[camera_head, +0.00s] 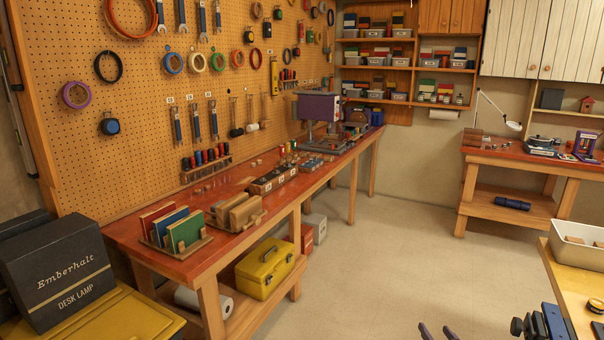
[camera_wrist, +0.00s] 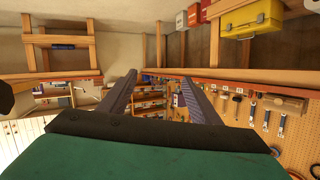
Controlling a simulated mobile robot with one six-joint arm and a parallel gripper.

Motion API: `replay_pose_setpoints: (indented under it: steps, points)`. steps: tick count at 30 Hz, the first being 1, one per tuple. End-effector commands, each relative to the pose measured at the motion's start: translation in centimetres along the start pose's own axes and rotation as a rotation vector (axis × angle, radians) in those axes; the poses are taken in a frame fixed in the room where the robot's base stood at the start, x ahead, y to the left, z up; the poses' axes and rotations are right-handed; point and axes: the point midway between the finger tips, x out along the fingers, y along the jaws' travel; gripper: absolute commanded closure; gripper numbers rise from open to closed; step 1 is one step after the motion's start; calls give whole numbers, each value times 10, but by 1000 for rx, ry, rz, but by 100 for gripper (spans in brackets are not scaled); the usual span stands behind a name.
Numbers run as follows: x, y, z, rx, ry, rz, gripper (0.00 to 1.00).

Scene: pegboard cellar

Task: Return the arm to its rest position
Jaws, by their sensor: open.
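My gripper (camera_head: 437,332) shows only as two dark fingertips at the bottom edge of the head view, low over the floor area in the picture. In the wrist view my gripper (camera_wrist: 159,77) has its two grey fingers spread apart with nothing between them. The wrist picture is upside down, with the floor at the top and the pegboard at the lower right. The rest of my arm is out of the head view.
A red-topped workbench (camera_head: 190,262) runs along the pegboard (camera_head: 140,90). A yellow toolbox (camera_head: 265,268) sits on its lower shelf. A wooden-topped table (camera_head: 570,290) with a white bin (camera_head: 572,254) stands at the right. The floor (camera_head: 390,255) between is clear.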

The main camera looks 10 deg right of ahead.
Motion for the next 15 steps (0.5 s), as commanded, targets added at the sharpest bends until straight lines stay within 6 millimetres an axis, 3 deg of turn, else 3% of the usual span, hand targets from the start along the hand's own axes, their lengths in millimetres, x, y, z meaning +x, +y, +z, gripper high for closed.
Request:
replay_pose_setpoints:
  steps: [1,6,15]
  points:
    - [6,-15,8,8,-8,-12,43]
    - [23,-56,34,34,-37,-24,43]
    - [39,-118,92,59,-116,2,43]
